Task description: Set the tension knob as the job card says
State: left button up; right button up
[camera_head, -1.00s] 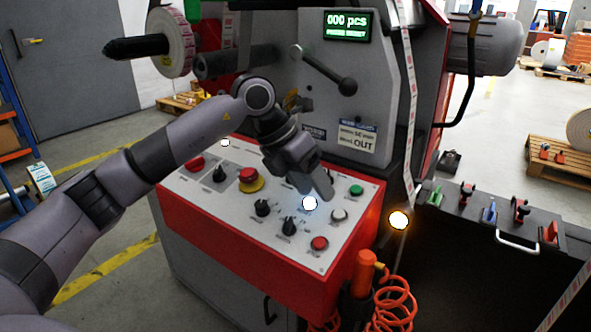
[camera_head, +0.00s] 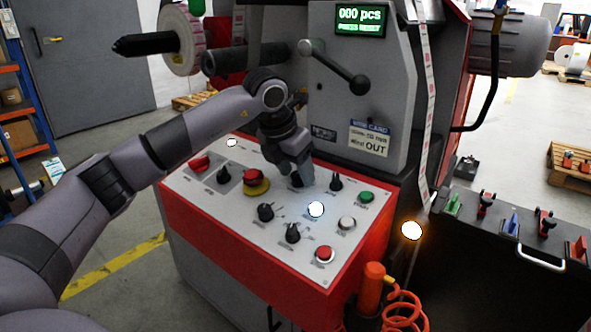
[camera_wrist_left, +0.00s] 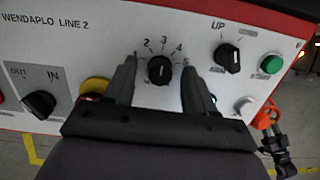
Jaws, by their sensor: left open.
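The numbered knob (camera_wrist_left: 160,70), black with a dial from 1 to 5, sits on the control panel. Its white mark points up, near 3. My left gripper (camera_wrist_left: 159,67) is open, with one finger on each side of this knob and a gap to it. In the head view my left gripper (camera_head: 300,178) points down at the panel's back middle and mostly hides the knob. The job card (camera_head: 369,138) is on the machine front above the panel; "Wind OUT" reads, its smaller line is blurred. My right gripper is out of view.
A black UP knob (camera_head: 336,183) and a green button (camera_head: 366,197) are right of the gripper. A red mushroom button (camera_head: 256,180) is left of it. A lever (camera_head: 335,67) juts out above. The screen (camera_head: 360,21) shows 000 pcs.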

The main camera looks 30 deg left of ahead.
pick_arm(q)
grip_shut()
jog(key=n, duration=0.3)
jog(key=shift+p, duration=0.4)
jog(key=shift+n+y, duration=0.4)
jog(key=shift+n, duration=1.5)
grip_release()
